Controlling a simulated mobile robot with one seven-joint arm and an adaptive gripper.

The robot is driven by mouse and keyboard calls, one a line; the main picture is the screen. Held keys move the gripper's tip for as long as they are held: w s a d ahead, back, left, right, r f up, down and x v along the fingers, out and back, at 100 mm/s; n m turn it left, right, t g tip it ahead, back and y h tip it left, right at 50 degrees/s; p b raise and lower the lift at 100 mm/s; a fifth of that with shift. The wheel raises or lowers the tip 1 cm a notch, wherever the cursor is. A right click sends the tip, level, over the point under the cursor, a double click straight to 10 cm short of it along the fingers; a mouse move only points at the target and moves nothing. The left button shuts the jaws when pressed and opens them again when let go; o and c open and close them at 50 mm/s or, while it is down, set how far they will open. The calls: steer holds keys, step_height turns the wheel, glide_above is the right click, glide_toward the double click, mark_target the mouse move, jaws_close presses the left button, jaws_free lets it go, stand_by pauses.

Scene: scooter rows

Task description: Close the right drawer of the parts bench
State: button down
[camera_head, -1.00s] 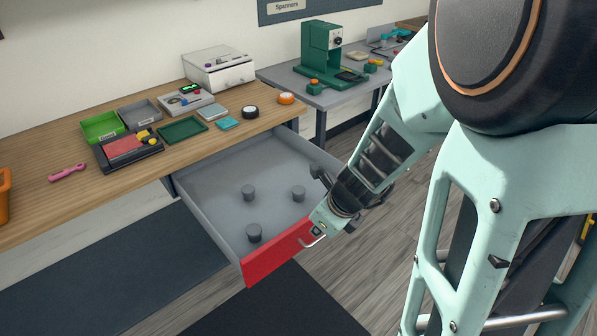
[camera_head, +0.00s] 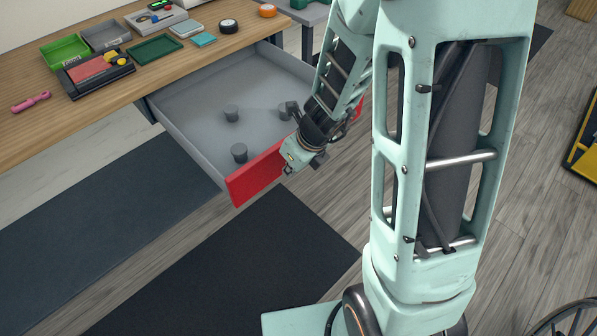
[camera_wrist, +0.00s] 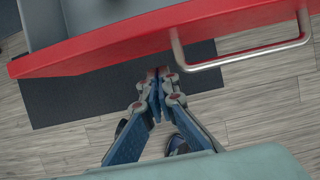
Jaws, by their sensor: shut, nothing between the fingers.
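The right drawer (camera_head: 185,127) of the parts bench (camera_head: 107,97) stands pulled far out, with a red front (camera_head: 255,178) and grey inside. Several dark grey round pegs stand in it. My gripper is at the drawer front in the head view, where my wrist hides its fingers and part of the red front. In the wrist view my gripper (camera_wrist: 157,74) is shut and empty, its tips close to the lower edge of the red front (camera_wrist: 130,38). The metal handle (camera_wrist: 245,56) is to the right of the fingertips. I cannot tell whether the fingertips touch the front.
The bench top carries a green tray (camera_head: 64,50), a grey tray (camera_head: 105,35), a pink tool (camera_head: 31,101) and tape rolls. Dark mats (camera_head: 240,262) lie on the wooden floor. A black and yellow object (camera_head: 583,150) is at the right edge.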

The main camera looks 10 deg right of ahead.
steer(key=shift+w+a, duration=0.65)
steer(key=shift+w, duration=0.3)
steer(key=shift+r, duration=0.1)
